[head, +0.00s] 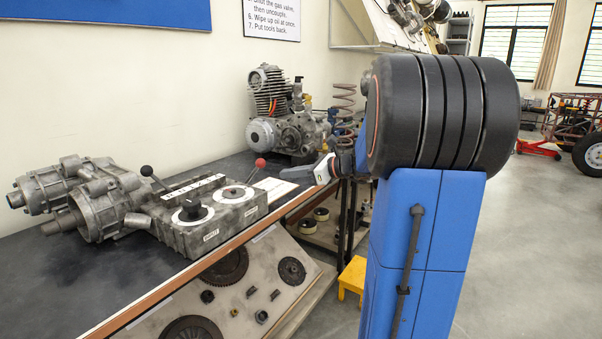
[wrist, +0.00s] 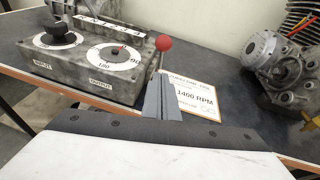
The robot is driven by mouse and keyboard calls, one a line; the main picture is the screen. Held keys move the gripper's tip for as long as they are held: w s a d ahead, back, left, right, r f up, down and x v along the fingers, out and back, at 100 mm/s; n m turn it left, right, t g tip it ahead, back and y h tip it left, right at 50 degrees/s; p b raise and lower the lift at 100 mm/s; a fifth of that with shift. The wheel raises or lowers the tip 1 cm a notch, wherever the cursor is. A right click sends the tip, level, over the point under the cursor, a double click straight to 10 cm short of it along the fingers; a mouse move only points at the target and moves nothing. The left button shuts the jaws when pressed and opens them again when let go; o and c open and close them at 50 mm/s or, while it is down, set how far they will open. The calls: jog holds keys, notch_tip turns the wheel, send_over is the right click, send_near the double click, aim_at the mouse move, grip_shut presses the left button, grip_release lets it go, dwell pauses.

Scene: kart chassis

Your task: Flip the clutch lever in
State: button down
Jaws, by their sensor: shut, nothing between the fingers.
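A grey gearbox control block (head: 212,228) sits on the bench. A lever with a red ball (head: 260,163) rises from its right end. The ball also shows in the wrist view (wrist: 164,43), just beyond my fingertips. A second lever with a black ball (head: 147,171) stands at the block's left end. No label shows which one is the clutch lever. My gripper (wrist: 158,88) is shut and empty, a little in front of and below the red ball, apart from it in the wrist view. In the head view my gripper (head: 305,171) is small, right of the red ball.
The block's top carries a black knob (head: 190,209) and a round white dial (head: 234,193). A printed card (wrist: 190,95) reading 1400 RPM lies on the bench beside the block. An engine (head: 285,125) stands farther back. The bench's wooden edge (head: 190,272) runs along the front.

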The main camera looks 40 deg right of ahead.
jog(key=shift+w+a+r, duration=0.25)
jog(key=shift+w+a, duration=0.2)
jog(key=shift+w, duration=0.3)
jog(key=shift+w+a+r, duration=0.2)
jog(key=shift+w+a, duration=0.25)
jog(key=shift+w, duration=0.3)
jog(key=shift+w+a+r, duration=0.25)
jog(key=shift+w+a, duration=0.2)
jog(key=shift+w, duration=0.3)
jog(key=w+a+r+g+h, duration=0.2)
jog(key=w+a+r+g, duration=0.2)
jog(key=w, duration=0.7)
jog(key=shift+w+r+m+g+h, duration=0.25)
jog(key=shift+r+m+g+h, duration=0.15)
jog(key=shift+r+g, duration=1.15)
jog(key=shift+a+r+t, duration=0.1)
jog(key=shift+r+t, duration=0.1)
jog(key=shift+t, duration=0.05)
